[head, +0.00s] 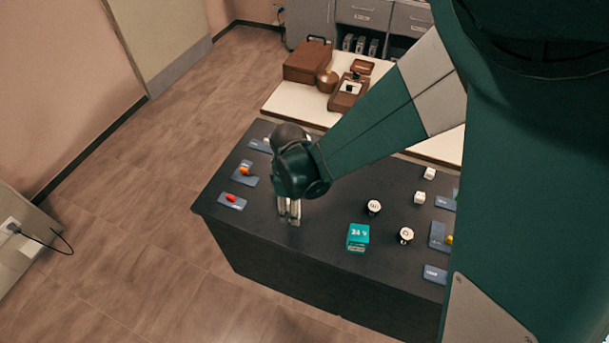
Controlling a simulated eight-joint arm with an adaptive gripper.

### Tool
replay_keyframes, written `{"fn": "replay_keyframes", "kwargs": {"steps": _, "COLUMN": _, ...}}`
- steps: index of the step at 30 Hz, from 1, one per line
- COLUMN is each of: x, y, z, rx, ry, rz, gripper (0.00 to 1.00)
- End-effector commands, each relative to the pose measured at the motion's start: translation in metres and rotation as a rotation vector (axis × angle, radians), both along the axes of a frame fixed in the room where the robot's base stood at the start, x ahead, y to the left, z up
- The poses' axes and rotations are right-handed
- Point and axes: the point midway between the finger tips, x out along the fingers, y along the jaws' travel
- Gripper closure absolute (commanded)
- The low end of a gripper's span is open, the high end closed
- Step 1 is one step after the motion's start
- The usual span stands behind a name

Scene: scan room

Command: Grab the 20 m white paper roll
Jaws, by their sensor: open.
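My gripper (290,217) is over the left-middle part of the dark table (300,262), pointing down. Its fingers are open, with nothing seen between them. Two small round pieces with white tops and dark marks stand to the right of it, one nearer the middle (373,207) and one closer to the front edge (406,235). Two small white pieces stand further back, an upper one (429,173) and a lower one (419,197). I cannot read a 20 m label on any of them, so I cannot tell which is the paper roll.
A teal box (358,237) marked 24 V stands right of my gripper. Blue-grey cards, such as one with a red piece (232,201), lie along both sides. A white table behind holds a brown case (308,61) and other items. The table's front-left area is clear.

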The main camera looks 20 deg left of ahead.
Motion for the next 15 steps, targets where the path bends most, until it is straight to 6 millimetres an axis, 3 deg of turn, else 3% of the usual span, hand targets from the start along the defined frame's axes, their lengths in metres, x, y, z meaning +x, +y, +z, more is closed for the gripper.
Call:
{"fn": "replay_keyframes", "kwargs": {"steps": 6, "x": 0.0000, "y": 0.0001, "z": -0.0126, "rx": 0.000, "ry": 0.000, "rz": 0.000, "gripper": 0.54}}
{"fn": "replay_keyframes", "kwargs": {"steps": 15, "x": -0.0001, "y": 0.0001, "z": -0.0131, "rx": 0.000, "ry": 0.000, "rz": 0.000, "gripper": 0.54}}
